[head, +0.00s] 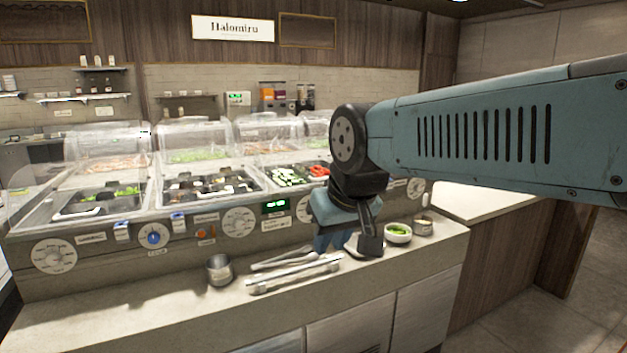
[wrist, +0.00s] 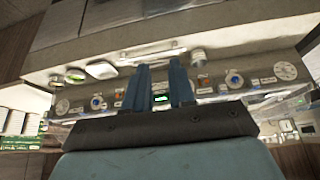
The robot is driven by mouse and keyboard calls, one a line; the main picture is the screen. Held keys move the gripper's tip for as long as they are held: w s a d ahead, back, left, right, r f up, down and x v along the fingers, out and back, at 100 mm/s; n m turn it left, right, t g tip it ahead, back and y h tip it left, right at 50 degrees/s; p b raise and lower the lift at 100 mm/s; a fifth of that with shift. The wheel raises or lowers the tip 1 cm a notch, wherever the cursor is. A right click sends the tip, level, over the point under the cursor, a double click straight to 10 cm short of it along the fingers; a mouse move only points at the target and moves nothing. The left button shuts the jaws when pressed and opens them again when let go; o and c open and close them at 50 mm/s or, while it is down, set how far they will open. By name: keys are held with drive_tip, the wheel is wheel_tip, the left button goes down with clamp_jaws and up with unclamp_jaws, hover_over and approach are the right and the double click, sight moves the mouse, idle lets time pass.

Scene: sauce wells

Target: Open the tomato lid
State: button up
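Red pieces that look like tomato (head: 318,170) lie in a front well at the right of the sauce counter, beside green slices (head: 287,176). Several clear domed lids stand in a row behind the front wells, among them one at the right (head: 268,130) and one farther left (head: 193,135). I cannot tell which is the tomato lid. My gripper (head: 346,246) hangs in front of the counter's control panel, below and apart from the lids. In the wrist view my gripper (wrist: 159,76) has its two blue fingers apart with nothing held between them. My arm hides the rightmost wells and lids.
Metal tongs (head: 295,273), a steel cup (head: 219,270), a bowl of greens (head: 398,232) and a small tin (head: 423,225) stand on the front ledge. Dials (head: 239,222) line the panel. The ledge's front left is clear.

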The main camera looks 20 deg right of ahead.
drive_tip(key=w+d+f+m+y, duration=0.2)
drive_tip(key=w+y, duration=0.1)
drive_tip(key=w, duration=1.3)
drive_tip(key=w+d+f+m+y, duration=0.1)
drive_tip(key=w+d+m+y, duration=0.15)
drive_tip(key=w, duration=1.35)
drive_tip(key=w+d+f+m+t+y, duration=0.2)
drive_tip(key=w+d+f+m+t, duration=0.15)
drive_tip(key=w+d, duration=0.75)
drive_tip(key=w+d+f+m+t, duration=0.1)
drive_tip(key=w+d+m+t, duration=0.15)
drive_tip(key=d, duration=0.75)
drive_tip(key=w+d+f+m+t, duration=0.1)
drive_tip(key=w+d+m+t, duration=0.2)
drive_tip(key=d, duration=0.6)
drive_tip(key=shift+m+h, duration=0.25)
drive_tip(key=shift+h, duration=0.2)
drive_tip(key=x, duration=1.2)
drive_tip(key=shift+w+a+f, duration=0.25)
drive_tip(key=shift+f, duration=0.15)
clamp_jaws()
